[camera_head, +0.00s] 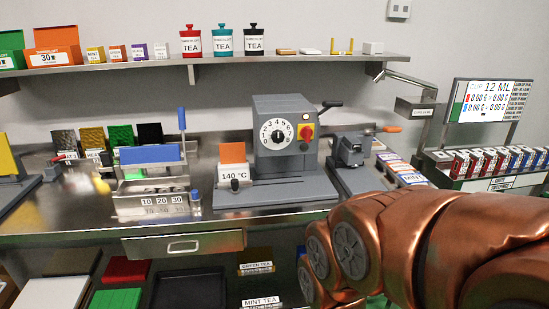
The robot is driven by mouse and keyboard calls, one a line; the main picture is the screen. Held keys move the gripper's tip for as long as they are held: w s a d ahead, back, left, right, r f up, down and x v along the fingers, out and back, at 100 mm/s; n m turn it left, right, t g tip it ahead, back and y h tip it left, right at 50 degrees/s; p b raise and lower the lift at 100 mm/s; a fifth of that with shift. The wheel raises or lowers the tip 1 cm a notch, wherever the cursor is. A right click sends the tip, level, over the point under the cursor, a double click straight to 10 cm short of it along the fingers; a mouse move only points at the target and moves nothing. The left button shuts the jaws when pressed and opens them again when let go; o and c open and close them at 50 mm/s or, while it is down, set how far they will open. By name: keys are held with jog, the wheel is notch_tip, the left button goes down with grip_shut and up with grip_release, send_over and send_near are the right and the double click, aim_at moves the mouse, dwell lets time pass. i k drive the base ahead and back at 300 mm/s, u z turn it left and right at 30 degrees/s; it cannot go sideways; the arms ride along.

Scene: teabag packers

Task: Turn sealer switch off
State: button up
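A grey sealer machine (275,107) stands on the steel bench, with a white numbered dial (277,134) on its front. A red switch on a yellow plate (306,132) is at the right of the dial. I cannot tell from its look whether the switch is on or off. A black-handled lever (332,104) sticks out at the machine's upper right. A "140 °C" label (234,176) stands at its lower left. My copper arm fills the lower right, in front of the bench edge; my gripper is not in view.
A blue-topped device with an upright blue handle (181,119) stands left of the sealer. A smaller grey device (352,148) stands to its right. A shelf (130,64) with tea canisters runs above. A screen (480,101) and a row of boxes are at the right.

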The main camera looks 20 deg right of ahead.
aim_at(307, 132)
jog(key=u, duration=0.3)
jog(key=k, duration=0.4)
jog(key=u, duration=0.6)
jog(key=i, duration=1)
jog(key=z, duration=0.65)
